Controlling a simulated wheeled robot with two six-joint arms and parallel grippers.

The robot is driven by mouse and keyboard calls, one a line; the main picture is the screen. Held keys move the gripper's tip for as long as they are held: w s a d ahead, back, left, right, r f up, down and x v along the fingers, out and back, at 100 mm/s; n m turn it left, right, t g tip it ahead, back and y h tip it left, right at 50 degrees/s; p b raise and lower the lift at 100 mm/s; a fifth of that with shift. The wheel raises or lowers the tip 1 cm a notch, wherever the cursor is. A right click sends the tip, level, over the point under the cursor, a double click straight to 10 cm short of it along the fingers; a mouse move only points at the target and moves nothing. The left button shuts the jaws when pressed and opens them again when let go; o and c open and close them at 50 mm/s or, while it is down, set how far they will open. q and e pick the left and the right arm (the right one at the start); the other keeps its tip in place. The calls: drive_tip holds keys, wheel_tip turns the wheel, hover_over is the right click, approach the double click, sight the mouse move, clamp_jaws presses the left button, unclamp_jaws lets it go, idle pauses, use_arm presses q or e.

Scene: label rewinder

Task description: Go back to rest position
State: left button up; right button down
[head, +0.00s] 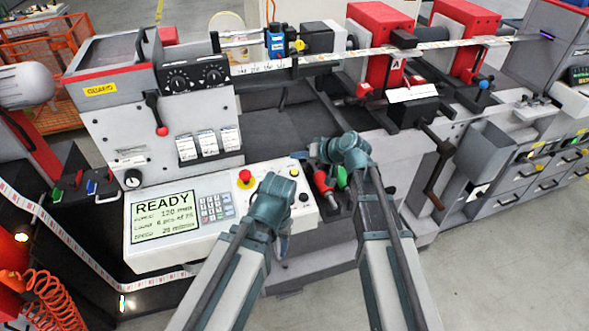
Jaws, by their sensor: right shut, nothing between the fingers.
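My two arms reach up from the bottom edge in the head view, in front of the label rewinder (155,110). My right gripper (318,152) is shut and empty, mostly hidden behind its wrist above the small tool tray. My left gripper (286,243) is largely hidden behind its own wrist and forearm, beside the right end of the control panel. I cannot see its fingers clearly. Neither gripper visibly holds anything.
The control panel (165,222) reads READY and has a red stop button (245,176). Red and green-handled tools (324,187) lie close below my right wrist. A crank handle (436,170) sticks out to the right. Grey floor (500,265) is clear at the lower right.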

drive_tip(key=shift+s, duration=0.1)
idle(0.5)
drive_tip(key=s+a+f+n+g+h, duration=0.1)
drive_tip(key=s+f+g+h, duration=0.15)
drive_tip(key=s, duration=0.45)
drive_tip(key=s+f+n+g+h, duration=0.1)
drive_tip(key=s+f+g, duration=0.1)
drive_tip(key=s+f, duration=0.35)
drive_tip(key=s+d+g+h, duration=0.2)
drive_tip(key=s+d+h, duration=0.4)
drive_tip(key=s, duration=0.7)
drive_tip(key=shift+f+g, duration=0.35)
